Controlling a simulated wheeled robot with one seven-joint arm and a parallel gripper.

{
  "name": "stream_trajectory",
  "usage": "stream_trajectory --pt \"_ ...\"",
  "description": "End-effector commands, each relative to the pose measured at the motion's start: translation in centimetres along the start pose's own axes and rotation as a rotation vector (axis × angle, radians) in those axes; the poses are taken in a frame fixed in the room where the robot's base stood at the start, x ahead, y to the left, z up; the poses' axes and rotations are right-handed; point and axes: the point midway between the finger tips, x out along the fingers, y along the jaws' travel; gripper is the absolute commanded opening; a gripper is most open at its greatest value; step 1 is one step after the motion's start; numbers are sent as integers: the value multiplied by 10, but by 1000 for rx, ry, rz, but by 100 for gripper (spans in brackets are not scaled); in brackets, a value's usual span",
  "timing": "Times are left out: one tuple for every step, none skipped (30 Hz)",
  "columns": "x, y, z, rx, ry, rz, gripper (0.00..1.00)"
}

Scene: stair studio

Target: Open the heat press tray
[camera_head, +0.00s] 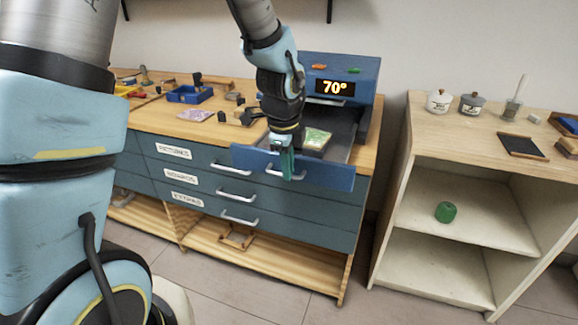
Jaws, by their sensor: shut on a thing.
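The heat press (367,72) is a blue box with a 70° display, standing on the wooden workbench. Its tray (335,177) is pulled out toward me, with a blue front panel and a dark inner bed. A green patterned item (316,139) lies in the tray. My gripper (287,172) points down at the tray front and is shut on the tray handle (298,177). My fingers hide part of the handle and panel.
Labelled drawers with handles (232,196) sit below the workbench top (150,122). A blue bin (189,94) and small parts lie on the bench at left. A pale shelf unit (391,190) stands at right, holding jars and a green cylinder (445,212). Floor shows between bench and shelf.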

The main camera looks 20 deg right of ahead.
Motion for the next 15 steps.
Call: stream_trajectory --pt "0 0 0 0 0 -1 0" --pt "0 0 0 0 0 -1 0" --pt "0 0 0 0 0 -1 0" --pt "0 0 0 0 0 -1 0" --pt "0 0 0 0 0 -1 0" --pt "0 0 0 0 0 -1 0" --pt "0 0 0 0 0 -1 15" --pt "0 0 0 0 0 -1 18" --pt "0 0 0 0 0 -1 22" --pt "0 0 0 0 0 -1 26" --pt "0 0 0 0 0 -1 29" --pt "0 0 0 0 0 -1 34" --pt "0 0 0 0 0 -1 37" --pt "0 0 0 0 0 -1 40" --pt "0 0 0 0 0 -1 44"
